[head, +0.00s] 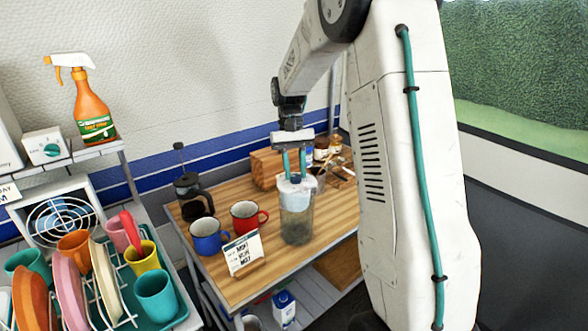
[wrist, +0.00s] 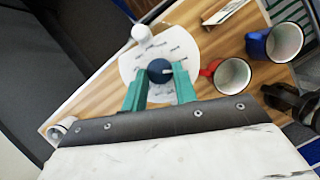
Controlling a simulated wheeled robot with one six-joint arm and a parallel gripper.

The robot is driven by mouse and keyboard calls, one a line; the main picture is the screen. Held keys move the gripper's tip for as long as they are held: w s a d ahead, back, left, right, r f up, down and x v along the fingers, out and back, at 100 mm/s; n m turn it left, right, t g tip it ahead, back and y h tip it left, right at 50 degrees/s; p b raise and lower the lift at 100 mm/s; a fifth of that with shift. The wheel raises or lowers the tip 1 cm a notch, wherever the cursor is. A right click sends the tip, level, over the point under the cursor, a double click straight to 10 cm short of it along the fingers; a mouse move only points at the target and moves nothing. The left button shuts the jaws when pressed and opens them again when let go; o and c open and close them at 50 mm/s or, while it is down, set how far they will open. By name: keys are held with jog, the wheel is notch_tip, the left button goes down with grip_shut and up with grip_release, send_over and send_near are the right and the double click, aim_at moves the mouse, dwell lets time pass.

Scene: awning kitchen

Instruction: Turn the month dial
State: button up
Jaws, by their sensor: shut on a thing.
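The month dial (wrist: 158,69) is a dark blue round knob with a light pointer mark toward the right of the wrist view. It sits on a white lid (wrist: 150,48) with small labels around it, too small to read. The lid tops a clear grey-green pitcher (head: 297,226) near the table's front edge in the head view. My gripper (head: 293,176) points down onto the lid. In the wrist view its teal fingers (wrist: 161,76) stand on both sides of the dial, shut on it.
A blue mug (head: 207,240), a red mug (head: 244,219) and a small sign (head: 243,252) stand left of the pitcher. A French press (head: 193,198) is behind the mugs. A wooden box (head: 266,168) and jars (head: 321,149) stand behind the pitcher. A dish rack is at left.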

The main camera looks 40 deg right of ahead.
jog(key=shift+m, duration=0.7)
jog(key=shift+d+y, duration=0.1)
jog(key=shift+y, duration=0.2)
jog(key=o, duration=0.7)
jog(key=v, duration=0.7)
jog(key=shift+r, duration=0.4)
jog(key=shift+w+d, duration=0.1)
